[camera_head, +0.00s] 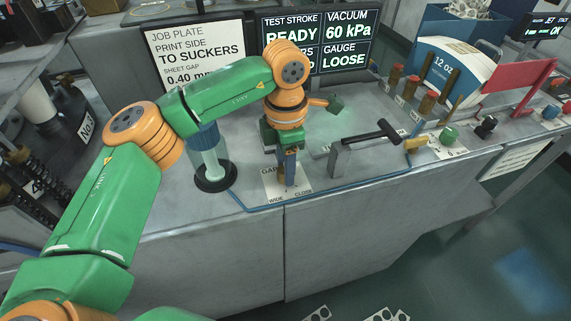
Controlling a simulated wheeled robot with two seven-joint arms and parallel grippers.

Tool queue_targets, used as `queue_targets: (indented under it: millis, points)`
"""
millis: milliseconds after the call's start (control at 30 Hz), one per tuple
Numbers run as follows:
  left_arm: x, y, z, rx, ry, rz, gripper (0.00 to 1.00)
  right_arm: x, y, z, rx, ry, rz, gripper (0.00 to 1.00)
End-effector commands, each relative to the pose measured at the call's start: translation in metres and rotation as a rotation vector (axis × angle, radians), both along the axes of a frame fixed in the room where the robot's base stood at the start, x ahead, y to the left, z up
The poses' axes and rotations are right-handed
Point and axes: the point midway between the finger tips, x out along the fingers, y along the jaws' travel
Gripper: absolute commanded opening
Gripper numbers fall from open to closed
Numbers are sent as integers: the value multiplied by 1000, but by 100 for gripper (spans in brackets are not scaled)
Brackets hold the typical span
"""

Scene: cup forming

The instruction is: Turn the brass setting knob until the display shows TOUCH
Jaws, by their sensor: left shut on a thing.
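The display (318,44) reads TEST STROKE READY, VACUUM 60 kPa and GAUGE LOOSE. My left gripper (290,183) points straight down over the white gap plate (272,186), whose lower edge reads WIDE and CLOSE. The gripper is shut on the brass setting knob, which it and its fingers hide almost wholly, so I cannot tell the knob's angle. My right gripper is not in view.
A blue-topped clear cylinder (209,160) on a black base stands just left of the gripper. A black-handled lever (370,135) stands to the right. A job plate sign (194,55) is behind. Several knobs and pegs line the bench's right side.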

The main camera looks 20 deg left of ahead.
Motion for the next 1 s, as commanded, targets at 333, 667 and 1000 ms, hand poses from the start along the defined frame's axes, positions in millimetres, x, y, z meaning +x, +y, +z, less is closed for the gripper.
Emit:
queue_targets:
  millis: [333, 667, 1000]
  points:
    - [0, 0, 0, -1, -1, -273, 0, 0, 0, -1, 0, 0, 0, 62]
    - [0, 0, 0, 0, -1, -476, 0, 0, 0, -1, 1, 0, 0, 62]
    - [0, 0, 1, 0, -1, -561, 0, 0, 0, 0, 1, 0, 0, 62]
